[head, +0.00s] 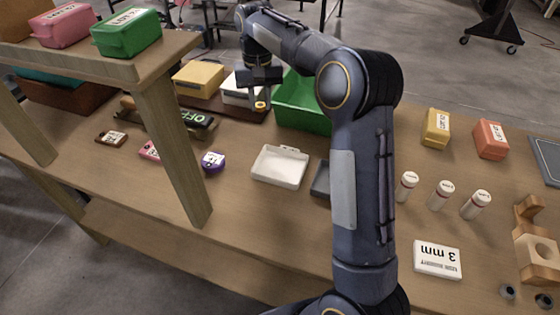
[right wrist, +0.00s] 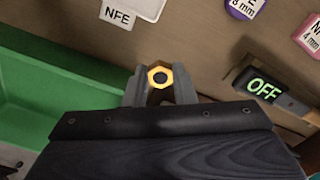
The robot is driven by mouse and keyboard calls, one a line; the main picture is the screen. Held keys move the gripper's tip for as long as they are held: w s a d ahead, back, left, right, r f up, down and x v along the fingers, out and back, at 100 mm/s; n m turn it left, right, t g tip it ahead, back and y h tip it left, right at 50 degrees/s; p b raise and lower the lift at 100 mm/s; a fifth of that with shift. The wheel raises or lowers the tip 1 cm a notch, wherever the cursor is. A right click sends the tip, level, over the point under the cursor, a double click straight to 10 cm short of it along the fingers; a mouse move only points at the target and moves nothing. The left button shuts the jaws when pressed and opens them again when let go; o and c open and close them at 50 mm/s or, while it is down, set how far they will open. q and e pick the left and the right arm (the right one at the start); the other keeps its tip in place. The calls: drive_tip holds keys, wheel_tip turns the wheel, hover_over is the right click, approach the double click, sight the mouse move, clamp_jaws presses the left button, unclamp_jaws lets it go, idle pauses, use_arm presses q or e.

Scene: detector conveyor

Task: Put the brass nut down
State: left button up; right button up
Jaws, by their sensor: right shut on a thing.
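The brass nut (right wrist: 160,77) is a small gold hexagonal ring with a dark hole, held between the fingertips of my right gripper (right wrist: 160,84). In the head view the nut (head: 261,105) shows as a small yellow spot under my right gripper (head: 260,90). The gripper is at the back of the table, in front of a white box and left of the green bin (head: 303,122). The nut's height above the surface is hard to tell. My left gripper is not in view.
The detector reading OFF (head: 198,119) lies left of the nut, with a purple tag (head: 213,161) nearby. A yellow box (head: 198,78) stands behind. A shallow white tray (head: 280,168) lies nearer the front. A wooden shelf (head: 150,70) with boxes rises at left.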

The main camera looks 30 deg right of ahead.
drive_tip(key=s+f, duration=0.3)
drive_tip(key=s, duration=0.3)
drive_tip(key=b, duration=0.1)
hover_over(280, 169)
drive_tip(key=f, duration=0.5)
drive_tip(key=shift+w+d, duration=0.1)
drive_tip(key=shift+w, duration=0.2)
drive_tip(key=f, duration=0.3)
drive_tip(key=shift+s+f+b, duration=0.1)
drive_tip(key=shift+s+b, duration=0.2)
drive_tip(key=shift+s, duration=0.05)
drive_tip(key=shift+f, duration=0.3)
drive_tip(key=shift+f, duration=0.15)
drive_tip(key=o, duration=1)
drive_tip(key=shift+c, duration=0.2)
